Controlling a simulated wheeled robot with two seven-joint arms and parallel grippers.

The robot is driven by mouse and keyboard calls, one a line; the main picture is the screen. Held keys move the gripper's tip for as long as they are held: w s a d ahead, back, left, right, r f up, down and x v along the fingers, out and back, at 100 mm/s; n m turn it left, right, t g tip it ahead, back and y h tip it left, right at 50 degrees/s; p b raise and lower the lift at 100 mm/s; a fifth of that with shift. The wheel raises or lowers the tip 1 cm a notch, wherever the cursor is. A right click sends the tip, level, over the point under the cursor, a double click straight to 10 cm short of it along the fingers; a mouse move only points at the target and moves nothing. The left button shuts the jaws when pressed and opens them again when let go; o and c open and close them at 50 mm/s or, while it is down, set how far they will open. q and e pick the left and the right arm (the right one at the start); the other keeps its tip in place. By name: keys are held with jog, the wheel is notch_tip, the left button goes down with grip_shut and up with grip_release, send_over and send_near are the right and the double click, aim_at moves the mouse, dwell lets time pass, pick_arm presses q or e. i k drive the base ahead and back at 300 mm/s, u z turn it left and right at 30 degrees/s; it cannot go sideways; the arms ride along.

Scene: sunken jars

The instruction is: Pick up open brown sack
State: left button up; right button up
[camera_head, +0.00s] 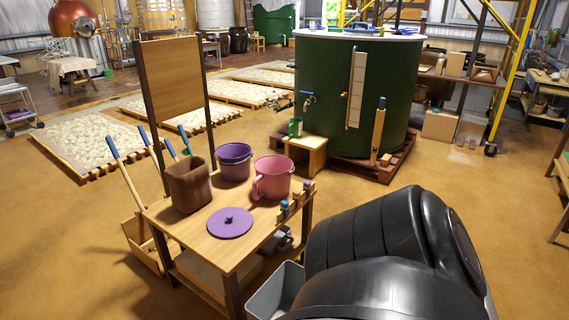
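The open brown sack (188,187) stands upright on the back left part of a small wooden table (190,228). Its top is open and its inside looks dark; I cannot tell whether it holds anything. It stands apart from the purple bucket to its right. Neither of my grippers is in view.
The table also bears a purple bucket (234,164), a pink pot (272,178) and a purple lid (230,222). A wooden board (175,84) rises behind it. A large black rounded form, which I cannot identify, covers the lower right. Floor (60,240) at left is clear.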

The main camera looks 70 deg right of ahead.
aim_at(188, 180)
jog(key=z, duration=0.65)
jog(key=i, duration=3.2)
jog(key=z, duration=3.85)
